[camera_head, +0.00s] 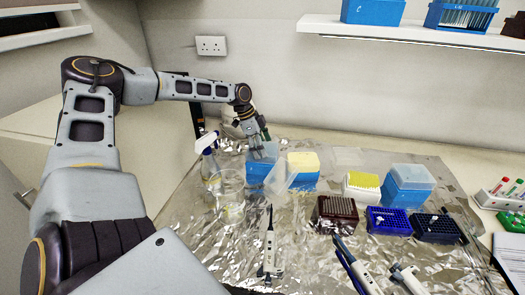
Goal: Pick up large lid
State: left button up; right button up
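My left gripper (258,140) reaches down from the back onto a blue box with a pale translucent lid (263,152). The fingers are at or just above this lid; they are small and partly merge with it, so I cannot tell whether they touch or grip it. A clear, tilted lid-like piece (282,176) stands in front, between this blue box (256,171) and a blue box with yellow tips (303,172). Another large translucent lid (413,174) covers the blue box (405,192) on the right. My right gripper is not in view.
A glass beaker (227,190) and a spray bottle (207,145) stand close left of the gripper. A white rack with yellow tips (361,187), a brown rack (335,213) and blue racks (388,220) stand to the right. Pipettes (269,245) lie in front on foil (230,255).

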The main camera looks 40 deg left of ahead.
pick_arm(q)
jog(key=shift+r, duration=0.6)
notch_tip(320, 180, up, 8)
jog(key=shift+f, duration=0.2)
jog(key=shift+r, duration=0.6)
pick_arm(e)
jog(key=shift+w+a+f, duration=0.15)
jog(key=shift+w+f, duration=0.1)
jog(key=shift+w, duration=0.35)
